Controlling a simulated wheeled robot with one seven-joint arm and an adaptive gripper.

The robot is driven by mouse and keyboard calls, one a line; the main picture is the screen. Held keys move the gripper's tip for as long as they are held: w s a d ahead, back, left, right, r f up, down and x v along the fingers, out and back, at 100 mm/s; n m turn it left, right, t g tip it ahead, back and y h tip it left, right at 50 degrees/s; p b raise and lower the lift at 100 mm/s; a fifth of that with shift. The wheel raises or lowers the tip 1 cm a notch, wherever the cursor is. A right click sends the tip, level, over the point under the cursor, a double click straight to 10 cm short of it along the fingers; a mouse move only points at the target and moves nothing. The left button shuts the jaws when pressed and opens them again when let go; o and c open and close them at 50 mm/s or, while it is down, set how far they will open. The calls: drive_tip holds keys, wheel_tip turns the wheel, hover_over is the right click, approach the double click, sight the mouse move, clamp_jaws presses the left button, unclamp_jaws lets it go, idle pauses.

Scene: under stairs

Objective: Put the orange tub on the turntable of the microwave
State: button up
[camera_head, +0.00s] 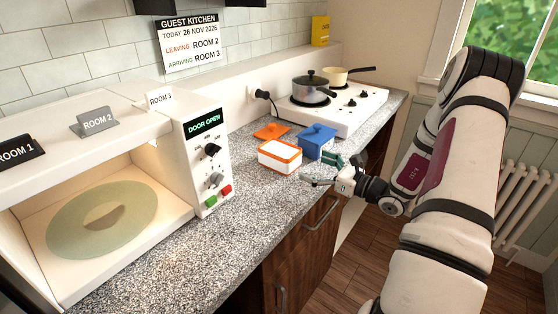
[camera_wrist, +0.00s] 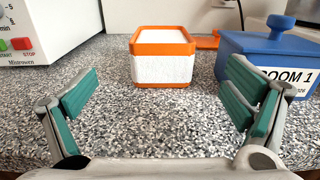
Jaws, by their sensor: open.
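The orange tub (camera_head: 280,156) is a small square box with an orange rim and a white label, standing upright on the granite counter. In the wrist view the tub (camera_wrist: 162,58) is ahead of my gripper, a little left of centre, with white contents at its top. My gripper (camera_head: 322,172) is open and empty, low over the counter; its green pads (camera_wrist: 164,98) are spread wide and apart from the tub. The microwave (camera_head: 178,160) is at the left with its display reading DOOR OPEN. Its round turntable (camera_head: 128,199) is inside and bears no tub.
A blue lidded tub (camera_head: 316,141) labelled ROOM 1 stands close right of the orange tub. An orange lid (camera_head: 271,131) lies behind. A hob (camera_head: 345,108) with two pans is farther back. The counter before the microwave (camera_head: 190,255) is clear.

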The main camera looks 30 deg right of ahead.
sight(295, 158)
drive_tip(key=x, duration=0.7)
drive_tip(key=shift+w, duration=0.1)
drive_tip(key=shift+p+x, duration=0.35)
drive_tip(key=shift+x, duration=2.25)
drive_tip(key=shift+d, duration=0.15)
drive_tip(key=c, duration=1.6)
drive_tip(key=shift+r, duration=0.25)
drive_tip(key=shift+c, duration=0.2)
drive_tip(key=shift+r, duration=1.4)
drive_tip(key=shift+d+r, duration=0.1)
drive_tip(key=shift+r, duration=0.1)
drive_tip(key=r+v, duration=0.1)
drive_tip(key=v, duration=1.4)
drive_tip(key=shift+s+r+b, duration=0.25)
drive_tip(key=shift+s+b, duration=0.05)
drive_tip(key=shift+s, duration=0.1)
